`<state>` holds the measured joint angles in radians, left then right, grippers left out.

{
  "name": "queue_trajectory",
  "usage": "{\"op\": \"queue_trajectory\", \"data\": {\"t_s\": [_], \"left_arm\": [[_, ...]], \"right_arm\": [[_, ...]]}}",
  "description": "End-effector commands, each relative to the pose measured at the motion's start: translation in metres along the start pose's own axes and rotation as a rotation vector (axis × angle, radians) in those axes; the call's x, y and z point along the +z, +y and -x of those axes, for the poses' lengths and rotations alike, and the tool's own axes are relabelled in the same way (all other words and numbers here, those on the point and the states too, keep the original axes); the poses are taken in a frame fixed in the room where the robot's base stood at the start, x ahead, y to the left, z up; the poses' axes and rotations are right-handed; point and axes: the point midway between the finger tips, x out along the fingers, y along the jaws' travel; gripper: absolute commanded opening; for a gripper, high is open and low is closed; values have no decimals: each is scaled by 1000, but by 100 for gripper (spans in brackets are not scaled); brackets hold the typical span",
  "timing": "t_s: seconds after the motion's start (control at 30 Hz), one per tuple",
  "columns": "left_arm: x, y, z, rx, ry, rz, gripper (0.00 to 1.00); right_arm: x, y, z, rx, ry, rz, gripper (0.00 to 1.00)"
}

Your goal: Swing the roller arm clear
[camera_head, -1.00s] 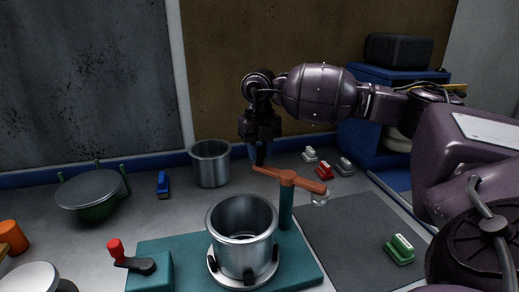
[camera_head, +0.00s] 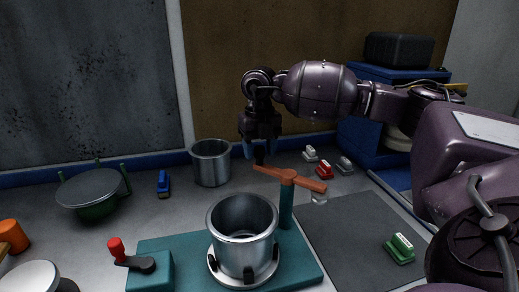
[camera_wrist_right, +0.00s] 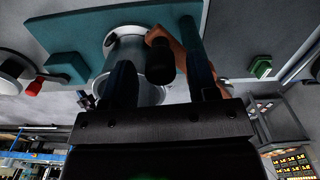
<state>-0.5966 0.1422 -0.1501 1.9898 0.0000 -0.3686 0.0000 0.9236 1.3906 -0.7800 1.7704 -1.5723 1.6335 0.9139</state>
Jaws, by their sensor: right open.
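The roller arm (camera_head: 305,182) is an orange bar on top of a teal post (camera_head: 286,207), with a pale roller (camera_head: 319,198) under its right end. A black knob (camera_head: 259,158) stands upright on its left end. The arm lies to the rear and right of the open metal pot (camera_head: 242,218), clear of its mouth in the head view. My right gripper (camera_head: 262,150) points down over the knob, open. In the wrist view the knob (camera_wrist_right: 160,60) shows between the two spread fingers (camera_wrist_right: 163,84), with gaps on both sides. My left gripper is not in view.
The teal base (camera_head: 185,246) carries the pot's clamp ring and a red-handled crank (camera_head: 118,250). A second metal pot (camera_head: 211,164) stands behind. Small red, white and grey blocks lie right; a green block (camera_head: 399,248) lies on the dark mat (camera_head: 350,240).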

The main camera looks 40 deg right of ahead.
Motion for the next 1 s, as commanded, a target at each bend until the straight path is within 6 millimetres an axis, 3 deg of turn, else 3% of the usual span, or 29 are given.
{"op": "queue_trajectory", "data": {"t_s": [0.4, 0.6, 1.0], "left_arm": [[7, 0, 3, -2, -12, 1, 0], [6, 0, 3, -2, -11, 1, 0], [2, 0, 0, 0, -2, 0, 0]], "right_arm": [[1, 0, 69, 2, -5, 0, 54], [0, 0, 95, 1, -3, 0, 54], [0, 0, 105, 1, -1, 1, 54]]}}
